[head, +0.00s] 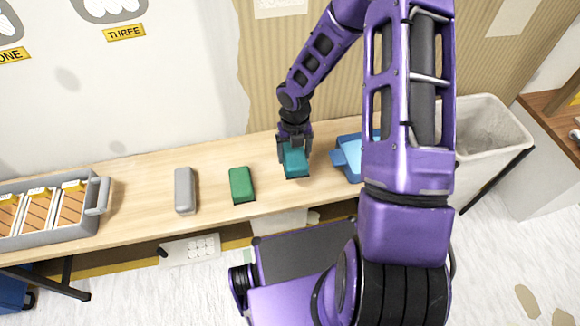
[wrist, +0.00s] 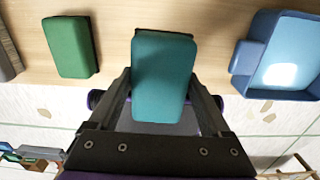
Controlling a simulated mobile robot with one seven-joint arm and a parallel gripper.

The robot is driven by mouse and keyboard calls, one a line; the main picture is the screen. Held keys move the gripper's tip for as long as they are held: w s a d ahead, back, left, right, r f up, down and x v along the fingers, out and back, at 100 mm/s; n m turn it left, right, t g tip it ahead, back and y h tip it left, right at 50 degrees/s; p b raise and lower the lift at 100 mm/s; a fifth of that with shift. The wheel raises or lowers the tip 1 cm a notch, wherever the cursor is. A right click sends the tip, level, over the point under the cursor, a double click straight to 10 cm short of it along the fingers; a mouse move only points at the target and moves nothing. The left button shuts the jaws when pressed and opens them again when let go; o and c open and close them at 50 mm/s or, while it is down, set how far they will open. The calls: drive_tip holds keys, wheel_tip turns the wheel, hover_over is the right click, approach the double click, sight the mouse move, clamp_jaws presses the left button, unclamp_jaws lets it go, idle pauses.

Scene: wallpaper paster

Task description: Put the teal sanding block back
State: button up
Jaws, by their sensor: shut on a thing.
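The teal sanding block (head: 294,162) is at the wooden bench, right of the green block. My gripper (head: 294,145) is above it and shut on it. In the wrist view the teal block (wrist: 163,75) sits between the two fingers (wrist: 165,100). I cannot tell whether its underside touches the bench or is slightly above it.
A green block (head: 242,184) and a grey block (head: 184,190) lie to the left on the bench (head: 140,180). A grey tray with compartments (head: 98,195) stands at the far left. A blue tray (head: 346,160) is close on the right, partly hidden by my arm. A pale bin (head: 490,130) stands beyond it.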

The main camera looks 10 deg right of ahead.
drive_tip(key=shift+w, duration=0.25)
drive_tip(key=shift+s, duration=0.15)
wheel_tip(320, 180, down, 9)
drive_tip(key=shift+b, duration=1.15)
drive_tip(key=shift+f, duration=0.3)
drive_tip(key=shift+c, duration=0.8)
drive_tip(key=o, duration=1.4)
drive_tip(key=shift+f, duration=0.1)
